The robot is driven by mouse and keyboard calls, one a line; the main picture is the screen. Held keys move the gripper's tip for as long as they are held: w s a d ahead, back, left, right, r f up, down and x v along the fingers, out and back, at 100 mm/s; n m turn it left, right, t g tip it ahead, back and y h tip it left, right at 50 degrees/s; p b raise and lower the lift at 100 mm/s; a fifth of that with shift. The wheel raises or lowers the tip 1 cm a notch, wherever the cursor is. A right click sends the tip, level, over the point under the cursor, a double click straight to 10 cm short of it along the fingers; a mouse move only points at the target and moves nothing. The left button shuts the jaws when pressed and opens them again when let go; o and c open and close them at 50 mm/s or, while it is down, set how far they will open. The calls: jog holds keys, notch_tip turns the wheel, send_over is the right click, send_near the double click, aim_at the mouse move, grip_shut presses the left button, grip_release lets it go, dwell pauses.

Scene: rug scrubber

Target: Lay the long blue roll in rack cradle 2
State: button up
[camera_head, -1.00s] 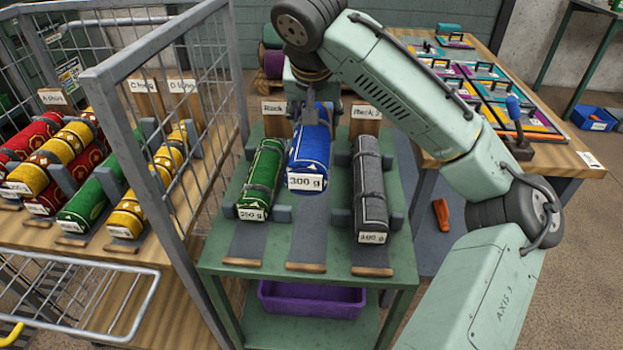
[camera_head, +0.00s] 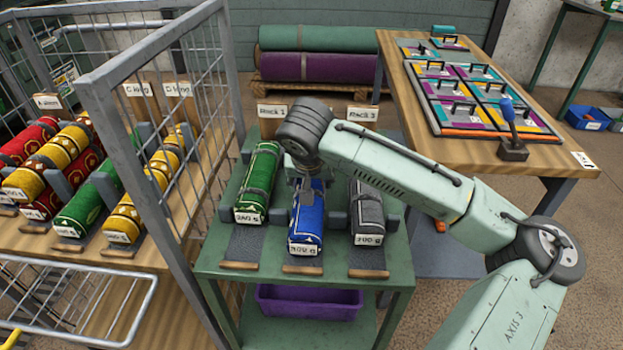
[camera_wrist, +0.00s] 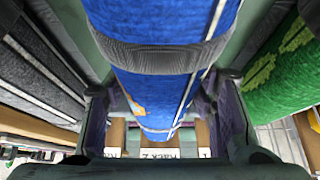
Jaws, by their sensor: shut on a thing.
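The long blue roll (camera_head: 307,220), with a white weight label on its front end, lies lengthwise in the middle position of the green rack, cradle 2, at about the height of the rolls beside it. I cannot tell whether it bears fully on the cradle. My gripper (camera_head: 306,184) is above its middle, partly hidden behind my arm, and shut on it. In the wrist view the blue roll (camera_wrist: 165,85) runs between my fingers, with a grey band around it. The Rack 2 sign (camera_wrist: 165,153) shows beyond its far end.
A green roll (camera_head: 260,180) lies in the left cradle and a grey roll (camera_head: 367,208) in the right one, both close beside the blue roll. A wire cage (camera_head: 165,110) stands left of the rack. A purple bin (camera_head: 310,303) sits on the lower shelf.

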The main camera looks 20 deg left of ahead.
jog(key=o, duration=1)
jog(key=shift+f, duration=0.15)
jog(key=shift+c, duration=0.2)
jog(key=o, duration=0.5)
jog(key=shift+c, duration=0.2)
jog(key=shift+r, duration=0.3)
jog(key=v, duration=1.2)
jog(key=shift+f, duration=0.1)
